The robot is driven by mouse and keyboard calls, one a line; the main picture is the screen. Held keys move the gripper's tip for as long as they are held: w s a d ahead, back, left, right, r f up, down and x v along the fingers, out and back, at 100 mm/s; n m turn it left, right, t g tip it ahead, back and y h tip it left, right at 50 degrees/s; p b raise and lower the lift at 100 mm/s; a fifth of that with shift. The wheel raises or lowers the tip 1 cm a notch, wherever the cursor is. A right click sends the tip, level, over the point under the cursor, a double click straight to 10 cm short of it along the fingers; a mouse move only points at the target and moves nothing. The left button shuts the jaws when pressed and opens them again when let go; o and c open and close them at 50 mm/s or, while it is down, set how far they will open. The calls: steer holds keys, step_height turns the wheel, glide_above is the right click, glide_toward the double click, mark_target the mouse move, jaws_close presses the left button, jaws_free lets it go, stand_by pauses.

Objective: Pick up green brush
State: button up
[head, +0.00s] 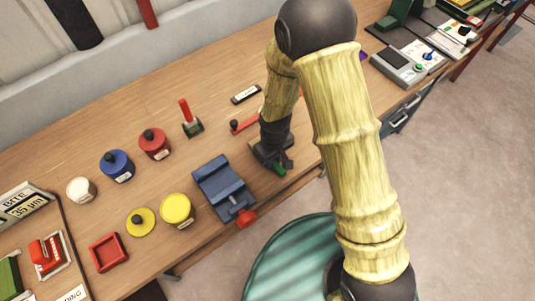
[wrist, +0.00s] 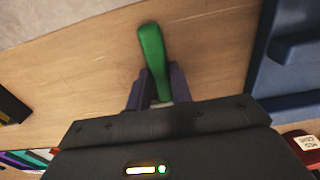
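The green brush (wrist: 151,48) shows in the wrist view as a green handle between the two dark fingers of my gripper (wrist: 160,80). The fingers appear to touch it on both sides. The handle sticks out past the fingertips, over the wooden table. In the head view a small green part of the brush (head: 281,168) shows at my gripper (head: 275,160), near the table's front edge. The rest is hidden by the gripper. I cannot tell whether the brush touches the table.
A blue vise (head: 222,185) with a red knob stands just left of my gripper. A red-handled tool (head: 244,125) and a black labelled block (head: 246,94) lie behind it. Several coloured pots, including a yellow one (head: 177,208), stand farther left. Grey control boxes (head: 398,65) are at right.

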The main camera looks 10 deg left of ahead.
jaws_close()
steer(key=shift+a, duration=0.1)
steer(key=shift+r, duration=0.15)
step_height(320, 180, up, 10)
steer(key=b, duration=0.1)
steer(key=shift+w, duration=0.1)
stand_by(0.4)
